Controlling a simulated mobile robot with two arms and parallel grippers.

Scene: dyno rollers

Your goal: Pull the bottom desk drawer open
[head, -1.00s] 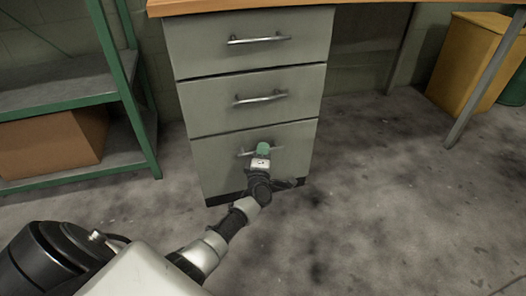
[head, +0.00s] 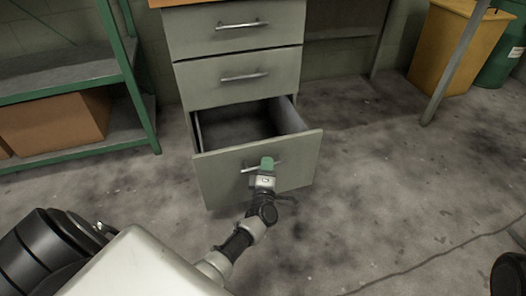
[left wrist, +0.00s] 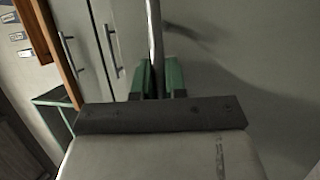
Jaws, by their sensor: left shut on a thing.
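The bottom desk drawer (head: 220,182) is pulled well out, and its inside looks empty from above. Its bar handle (head: 249,168) is on the front. My left gripper (head: 267,163) is at this handle with green fingers. In the left wrist view the green fingers (left wrist: 157,78) are closed on the metal bar handle (left wrist: 155,40), one on each side of it. The two upper drawers, the middle one (head: 205,85) and the top one (head: 195,37), are shut. My right gripper is not in view.
A green metal shelf (head: 140,90) with a cardboard box (head: 60,122) stands to the left. A yellow bin (head: 455,50) and a green barrel (head: 500,60) stand at the back right. The floor (head: 380,170) right of the desk drawers is mostly clear.

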